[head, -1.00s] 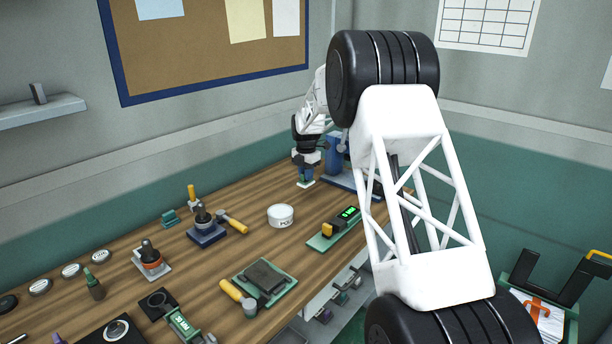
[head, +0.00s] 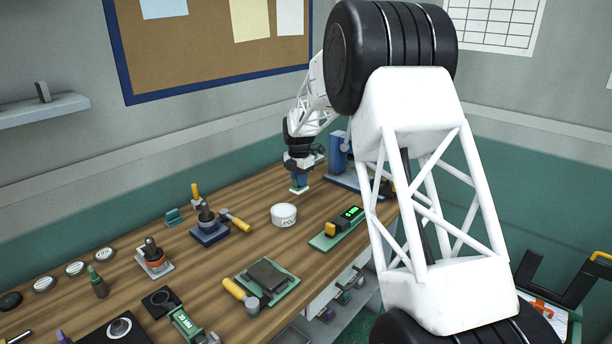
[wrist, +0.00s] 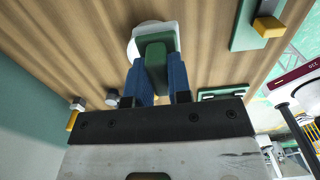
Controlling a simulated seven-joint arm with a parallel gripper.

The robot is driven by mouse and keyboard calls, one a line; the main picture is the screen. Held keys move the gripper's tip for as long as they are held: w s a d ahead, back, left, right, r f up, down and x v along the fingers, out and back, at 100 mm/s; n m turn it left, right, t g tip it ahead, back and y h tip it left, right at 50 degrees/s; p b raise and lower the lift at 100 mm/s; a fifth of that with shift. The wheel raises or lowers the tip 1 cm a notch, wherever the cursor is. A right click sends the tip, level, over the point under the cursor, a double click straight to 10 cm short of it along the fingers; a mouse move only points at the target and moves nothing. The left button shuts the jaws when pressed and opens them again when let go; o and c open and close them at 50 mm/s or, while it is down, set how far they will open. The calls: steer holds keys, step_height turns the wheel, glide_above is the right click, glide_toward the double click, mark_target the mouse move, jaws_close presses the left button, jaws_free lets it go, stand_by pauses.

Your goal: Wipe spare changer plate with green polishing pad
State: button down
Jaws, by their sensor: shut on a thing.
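My gripper (head: 299,181) is at the back of the workbench, with its blue fingers shut on the green polishing pad (wrist: 155,56). In the wrist view the green block sits between the fingers. In the head view a small pale piece shows under the fingertips; I cannot tell whether it touches the bench. A dark grey slab on a green mat (head: 285,288) lies near the front edge, well away from my gripper. It may be the spare changer plate, but I cannot tell for sure.
A white tin (head: 284,214) stands in front of my gripper. A blue press-like stand (head: 340,155) is close behind on the right. Hammers (head: 235,220) and dark-knobbed tools (head: 209,228) stand left.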

steer(key=s+a, duration=0.3)
steer(key=s, duration=0.7)
steer(key=s+a, duration=0.3)
steer(key=s, duration=0.7)
steer(key=s+a, duration=0.3)
steer(key=s, duration=0.6)
steer(key=shift+s+a+r, duration=0.15)
steer(key=shift+s+a, duration=0.2)
steer(key=shift+s, duration=0.05)
